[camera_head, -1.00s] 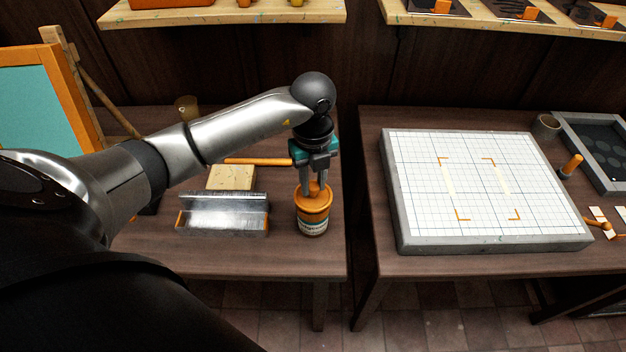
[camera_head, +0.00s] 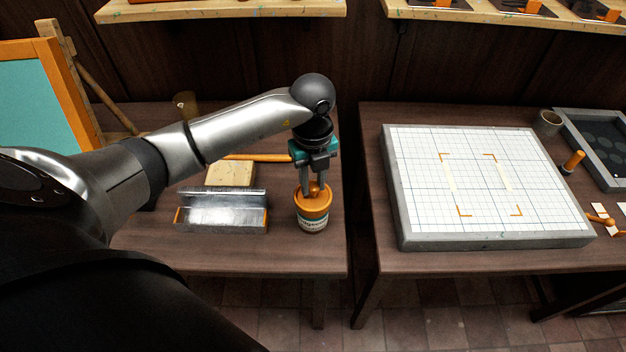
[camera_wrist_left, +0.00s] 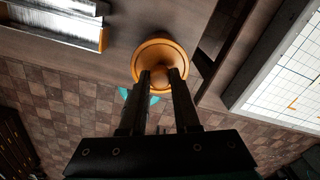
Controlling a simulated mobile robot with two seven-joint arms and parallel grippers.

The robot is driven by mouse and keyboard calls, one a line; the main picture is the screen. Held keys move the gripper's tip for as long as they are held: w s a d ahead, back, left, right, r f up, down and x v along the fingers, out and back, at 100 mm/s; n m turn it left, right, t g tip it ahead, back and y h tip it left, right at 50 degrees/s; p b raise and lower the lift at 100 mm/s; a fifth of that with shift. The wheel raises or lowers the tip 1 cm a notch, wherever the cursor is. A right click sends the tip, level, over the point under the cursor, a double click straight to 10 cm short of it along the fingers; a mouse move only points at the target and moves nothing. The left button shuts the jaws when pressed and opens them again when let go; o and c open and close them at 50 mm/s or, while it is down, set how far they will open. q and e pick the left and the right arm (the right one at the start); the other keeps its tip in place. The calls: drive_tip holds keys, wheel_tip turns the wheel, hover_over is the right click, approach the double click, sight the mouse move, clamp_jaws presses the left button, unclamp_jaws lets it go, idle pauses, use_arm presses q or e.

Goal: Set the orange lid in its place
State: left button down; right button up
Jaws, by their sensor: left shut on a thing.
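The orange lid (camera_head: 314,203) sits on top of a labelled jar (camera_head: 313,224) near the right front of the left table. It looks level, and it covers the jar's mouth. My left gripper (camera_head: 314,190) comes from above and is shut on the lid's round knob. In the left wrist view, the two fingers of my left gripper (camera_wrist_left: 161,74) are on either side of the knob, and the lid (camera_wrist_left: 152,52) hides most of the jar. Whether the lid is fully seated cannot be told. My right gripper is not in view.
A metal trough (camera_head: 222,212) with orange ends stands left of the jar, with a pale block (camera_head: 230,173) behind it. An orange rod (camera_head: 257,157) lies behind the jar. A gridded white board (camera_head: 480,190) lies on the right table, across a gap.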

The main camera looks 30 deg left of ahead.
use_arm(q)
drive_tip(key=c, duration=0.6)
unclamp_jaws()
drive_tip(key=shift+o, duration=0.2)
wheel_tip(320, 180, up, 15)
idle(0.4)
